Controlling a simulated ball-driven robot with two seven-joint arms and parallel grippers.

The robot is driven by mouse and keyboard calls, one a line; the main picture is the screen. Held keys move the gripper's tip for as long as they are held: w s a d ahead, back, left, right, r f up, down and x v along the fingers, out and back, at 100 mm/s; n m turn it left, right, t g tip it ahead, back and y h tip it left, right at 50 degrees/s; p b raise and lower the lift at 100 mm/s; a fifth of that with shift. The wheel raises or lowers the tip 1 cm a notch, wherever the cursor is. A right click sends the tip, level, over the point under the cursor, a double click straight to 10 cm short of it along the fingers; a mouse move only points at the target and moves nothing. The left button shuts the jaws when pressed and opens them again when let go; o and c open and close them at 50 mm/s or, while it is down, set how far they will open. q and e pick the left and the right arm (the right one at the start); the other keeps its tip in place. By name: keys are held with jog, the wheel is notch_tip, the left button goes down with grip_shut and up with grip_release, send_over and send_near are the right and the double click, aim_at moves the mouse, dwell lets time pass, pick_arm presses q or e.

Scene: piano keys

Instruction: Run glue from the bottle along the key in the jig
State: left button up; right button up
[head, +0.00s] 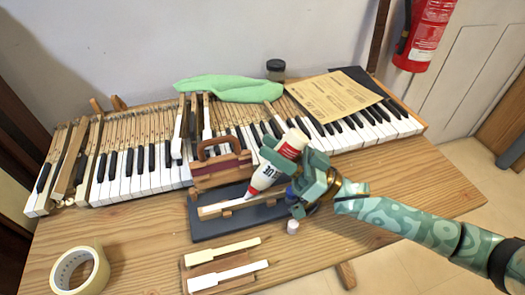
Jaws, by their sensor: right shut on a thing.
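My right gripper (290,178) is shut on the glue bottle (268,172), a white bottle with a red label and red end. The bottle is tilted, nozzle down to the left. My left gripper is not in view.
Behind the jig stand a wooden-handled clamp block (222,168) and the keyboard (150,180). A small white cap (292,227) stands right of the jig. In front are loose keys on a rack (228,275) and a tape roll (62,270). The table's right side (400,180) is clear.

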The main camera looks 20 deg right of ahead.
aim_at(297, 146)
jog(key=shift+d, duration=2.2)
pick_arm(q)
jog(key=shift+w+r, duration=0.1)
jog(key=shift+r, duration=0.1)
pick_arm(e)
jog(key=shift+a+r+p, duration=0.15)
jog(key=shift+a+p, duration=0.55)
jog(key=shift+a, duration=0.8)
jog(key=shift+a+p, duration=0.45)
jog(key=shift+a, duration=1.35)
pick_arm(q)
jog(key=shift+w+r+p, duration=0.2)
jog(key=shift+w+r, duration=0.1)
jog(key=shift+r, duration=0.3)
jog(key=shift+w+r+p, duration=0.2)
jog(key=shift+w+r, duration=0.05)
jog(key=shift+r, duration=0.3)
pick_arm(e)
jog(key=a, duration=0.5)
jog(key=shift+a+f, duration=0.1)
jog(key=shift+f, duration=0.15)
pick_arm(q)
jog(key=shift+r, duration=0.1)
pick_arm(e)
jog(key=shift+r, duration=0.1)
